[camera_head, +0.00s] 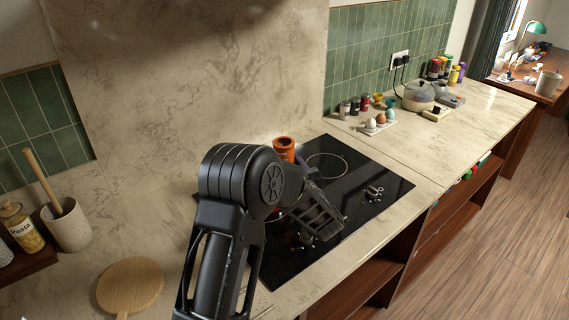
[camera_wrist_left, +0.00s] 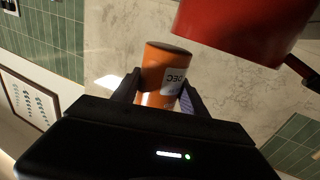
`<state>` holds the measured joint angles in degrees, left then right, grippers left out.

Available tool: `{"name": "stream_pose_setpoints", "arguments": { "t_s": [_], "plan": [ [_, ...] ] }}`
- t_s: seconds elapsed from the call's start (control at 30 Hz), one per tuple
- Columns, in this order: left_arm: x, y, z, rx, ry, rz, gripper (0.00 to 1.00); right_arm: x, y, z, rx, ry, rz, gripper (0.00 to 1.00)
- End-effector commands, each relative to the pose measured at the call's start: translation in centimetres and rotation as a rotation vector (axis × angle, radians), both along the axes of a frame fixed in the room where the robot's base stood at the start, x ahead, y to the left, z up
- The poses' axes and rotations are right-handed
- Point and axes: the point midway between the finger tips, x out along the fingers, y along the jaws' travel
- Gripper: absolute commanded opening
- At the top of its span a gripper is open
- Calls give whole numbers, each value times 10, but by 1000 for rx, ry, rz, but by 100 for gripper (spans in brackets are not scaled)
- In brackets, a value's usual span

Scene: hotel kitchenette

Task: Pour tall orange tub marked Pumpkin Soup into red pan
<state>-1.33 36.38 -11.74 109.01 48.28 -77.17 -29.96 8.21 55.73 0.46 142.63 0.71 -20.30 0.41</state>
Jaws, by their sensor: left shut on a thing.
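The orange tub (camera_head: 284,144) shows just beyond my left arm, above the cooktop. In the left wrist view the tub (camera_wrist_left: 165,68) sits between the two fingers of my left gripper (camera_wrist_left: 160,88), which is shut on it. A white label with dark letters shows on its side; I cannot read the name. The tub looks tilted in the wrist view; its opening and contents cannot be made out. The red pan (camera_wrist_left: 245,25) and its dark handle fill the upper right of the wrist view, close to the tub. In the head view my left arm hides most of the pan. My right gripper is not in view.
The black cooktop (camera_head: 355,213) lies under my left arm. A round wooden board (camera_head: 130,286), a utensil crock (camera_head: 68,228) and a pasta jar (camera_head: 20,228) stand at left. The right counter has free room.

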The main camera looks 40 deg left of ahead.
Motion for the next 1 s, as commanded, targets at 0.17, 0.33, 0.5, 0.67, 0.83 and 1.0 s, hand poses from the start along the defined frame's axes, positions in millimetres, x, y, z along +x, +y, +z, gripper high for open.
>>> {"name": "stream_pose_setpoints", "arguments": {
  "t_s": [0.17, 0.33, 0.5, 0.67, 0.83, 1.0],
  "plan": [
    [5, -4, 3, -70, -82, 0, 0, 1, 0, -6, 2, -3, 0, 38],
    [12, -10, 4, -183, -207, 1, 0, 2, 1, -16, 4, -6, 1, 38],
    [18, -16, 5, -303, -340, 1, 0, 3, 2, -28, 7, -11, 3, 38],
    [22, -20, 4, -396, -442, 0, 0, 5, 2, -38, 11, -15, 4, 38],
    [25, -22, 3, -482, -536, 0, 0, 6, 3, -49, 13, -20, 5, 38],
    [27, -24, 1, -556, -620, 0, 0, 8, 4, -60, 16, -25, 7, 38]
  ]
}}
